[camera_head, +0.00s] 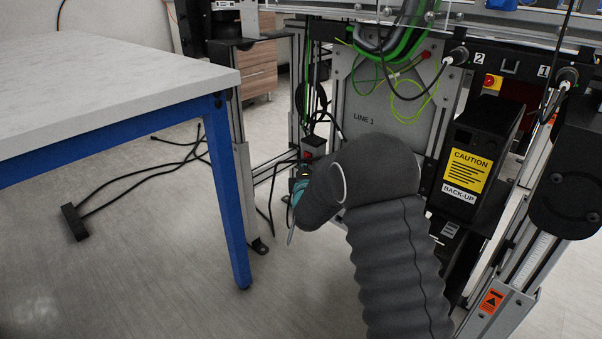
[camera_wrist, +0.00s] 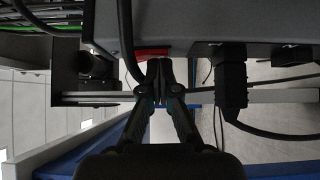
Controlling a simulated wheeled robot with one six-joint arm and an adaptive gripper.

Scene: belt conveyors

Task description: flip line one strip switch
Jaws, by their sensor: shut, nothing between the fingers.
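The grey panel marked LINE 1 (camera_head: 385,125) stands behind my arm in the head view. A small dark box with a red part (camera_head: 308,154), perhaps the strip switch, sits at the panel's lower left, just above my gripper. In the wrist view a red piece (camera_wrist: 151,53) shows right at my fingertips, partly hidden by them. My gripper (camera_wrist: 160,63) has its fingers together with nothing held. I cannot tell whether the tips touch the red piece. In the head view my arm hides most of the gripper, and the switch's position is not readable.
A table with blue legs (camera_head: 230,190) stands at the left. A black BACK-UP box (camera_head: 475,150) with a yellow caution label stands at the right. Black cables (camera_head: 270,180) hang near my gripper. A black plug (camera_wrist: 231,80) is close on the right in the wrist view.

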